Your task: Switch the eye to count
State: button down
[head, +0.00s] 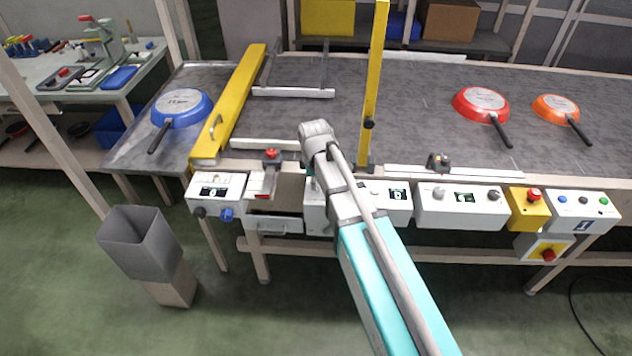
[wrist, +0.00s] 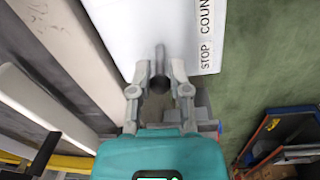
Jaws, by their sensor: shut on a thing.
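The switch lever (wrist: 160,58) is a dark grey stick with a black end, standing on a white control box (wrist: 135,25) in the wrist view. A label beside it reads STOP, with a partly cut-off COUN farther up. My gripper (wrist: 161,84) is shut on the lever near its black end, one finger on each side. I cannot tell which label the lever points to. In the head view the white control box (head: 400,205) is partly hidden behind my arm, and the lever and fingertips are hidden too.
Yellow guide bars (head: 235,100) cross the conveyor (head: 420,110). A blue pan (head: 182,106) sits left; red (head: 480,103) and orange (head: 555,106) pans sit right. Other control boxes (head: 460,207) line the front edge. A grey bin (head: 140,243) stands on the floor at left.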

jog(key=shift+d+y, duration=0.15)
jog(key=shift+y, duration=0.15)
jog(key=shift+s+d+y, duration=0.15)
jog(key=shift+d+y, duration=0.1)
jog(key=shift+y, duration=0.45)
jog(key=y+b, duration=0.1)
jog(key=d+y+b, duration=0.1)
jog(key=shift+f+y, duration=0.2)
jog(key=shift+y, duration=0.2)
jog(key=y+b, duration=0.1)
jog(key=d+y+b, duration=0.1)
jog(key=y, duration=0.1)
jog(key=shift+f+b, duration=0.15)
jog(key=shift+b, duration=0.25)
jog(key=shift+d+y+b, duration=0.15)
jog(key=shift+y+b, duration=0.65)
jog(key=shift+y, duration=0.1)
jog(key=shift+r, duration=0.2)
jog(key=c, duration=0.6)
grip_release()
jog(key=shift+r+p, duration=0.15)
jog(key=shift+p, duration=0.4)
